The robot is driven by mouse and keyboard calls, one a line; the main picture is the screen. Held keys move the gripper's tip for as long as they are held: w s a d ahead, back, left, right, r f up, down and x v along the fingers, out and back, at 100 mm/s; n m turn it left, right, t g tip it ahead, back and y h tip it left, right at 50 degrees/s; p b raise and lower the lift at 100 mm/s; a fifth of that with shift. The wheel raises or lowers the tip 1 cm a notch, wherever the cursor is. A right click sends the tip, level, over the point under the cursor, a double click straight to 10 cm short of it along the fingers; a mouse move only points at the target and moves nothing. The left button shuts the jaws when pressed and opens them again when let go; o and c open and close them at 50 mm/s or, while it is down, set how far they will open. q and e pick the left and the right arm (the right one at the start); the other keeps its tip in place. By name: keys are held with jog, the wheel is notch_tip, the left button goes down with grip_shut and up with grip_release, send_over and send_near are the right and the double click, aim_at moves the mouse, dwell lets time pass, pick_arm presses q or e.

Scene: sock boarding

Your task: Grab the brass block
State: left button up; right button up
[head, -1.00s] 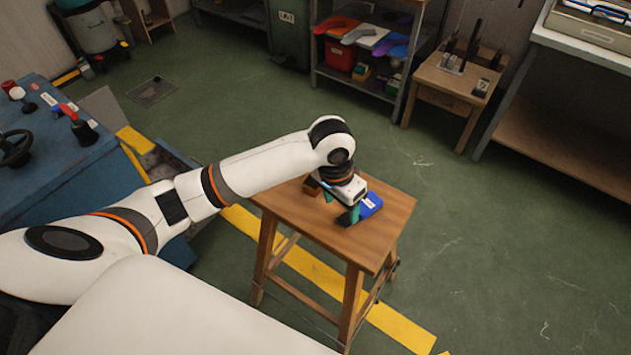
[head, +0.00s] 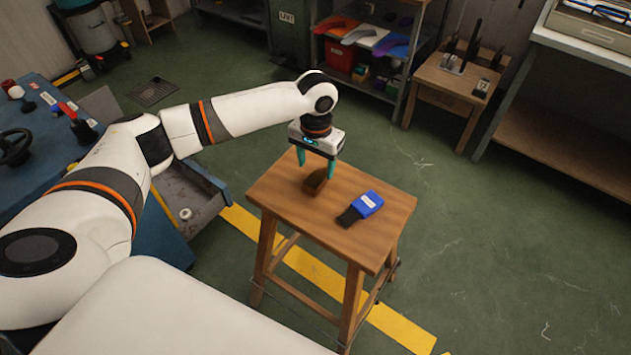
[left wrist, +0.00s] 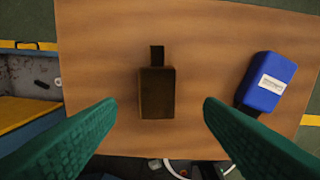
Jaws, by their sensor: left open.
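The brass block (head: 315,181) is a dark brown block lying on the wooden stool (head: 385,225). In the left wrist view the brass block (left wrist: 157,93) is dark, with a narrower part at its far end, and lies between the lines of my two fingers. My left gripper (head: 316,172) is open and empty, with its green fingers pointing down just above and around the block in the head view. The left fingertips (left wrist: 160,105) show wide apart in the left wrist view. I cannot tell the exact height above the block. My right gripper is out of view.
A blue block with a white label and a dark end (head: 362,206) lies on the stool, right of the brass block. A blue machine with an open drawer (head: 190,200) stands left of the stool. Shelving (head: 365,60) and a small wooden table (head: 455,85) stand behind. Floor on the right is clear.

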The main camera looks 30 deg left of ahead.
aim_at(315, 178)
pick_arm(q)
notch_tip(315, 178, down, 5)
jog(key=shift+w+a+r, duration=0.1)
jog(key=shift+w+a, duration=0.05)
jog(key=shift+r, duration=0.1)
jog(key=c, duration=1.3)
